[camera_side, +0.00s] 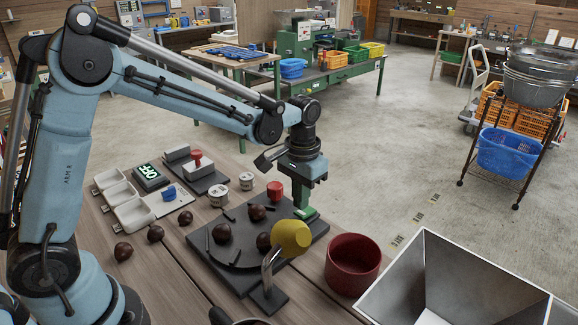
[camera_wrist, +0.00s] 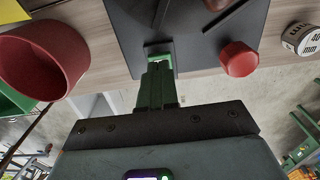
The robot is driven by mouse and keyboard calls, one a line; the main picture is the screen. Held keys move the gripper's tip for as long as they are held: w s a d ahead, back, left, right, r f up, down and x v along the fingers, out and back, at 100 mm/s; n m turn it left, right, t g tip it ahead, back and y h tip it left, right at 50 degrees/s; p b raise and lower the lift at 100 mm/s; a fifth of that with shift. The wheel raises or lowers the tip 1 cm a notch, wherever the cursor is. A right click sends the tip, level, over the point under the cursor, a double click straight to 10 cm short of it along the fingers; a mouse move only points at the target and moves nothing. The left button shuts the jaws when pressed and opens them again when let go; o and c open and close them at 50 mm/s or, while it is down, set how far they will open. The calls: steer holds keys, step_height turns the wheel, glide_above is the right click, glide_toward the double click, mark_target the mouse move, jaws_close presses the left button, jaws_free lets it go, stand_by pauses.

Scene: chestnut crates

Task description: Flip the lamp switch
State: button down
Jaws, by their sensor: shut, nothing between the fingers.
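A dark panel with the lit green word OFF (camera_side: 150,176) stands at the left of the bench. Beside it a blue piece (camera_side: 169,194) sits on a pale plate (camera_side: 172,204); I cannot tell if it is the lamp switch. A red-topped lever or stamp (camera_side: 196,158) stands on a grey block behind. A yellow rounded head (camera_side: 291,236) on a bent metal stalk rises from a dark base at the front. My gripper (camera_side: 304,212) is shut and empty, pointing down at the right edge of the dark board, apart from these. Its green fingers (camera_wrist: 160,52) show in the wrist view.
The dark board (camera_side: 300,250) holds a round plate with several chestnuts. A red bowl (camera_side: 352,264) and a metal hopper (camera_side: 445,285) are at right. White trays (camera_side: 122,196) lie at left.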

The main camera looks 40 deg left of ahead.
mark_target(299, 213)
steer(key=shift+f, duration=1)
stand_by(1.0)
steer(key=shift+r, duration=3.5)
steer(key=s+a+r+t, duration=0.1)
steer(key=s+a+t, duration=0.1)
steer(key=s, duration=0.5)
steer(key=s+a+r+t, duration=0.1)
steer(key=s+a+t, duration=0.1)
steer(key=s+t, duration=0.3)
steer(key=shift+s+a+r, duration=0.25)
steer(key=shift+s+r, duration=0.1)
steer(key=shift+s, duration=0.6)
steer(key=shift+w, duration=0.1)
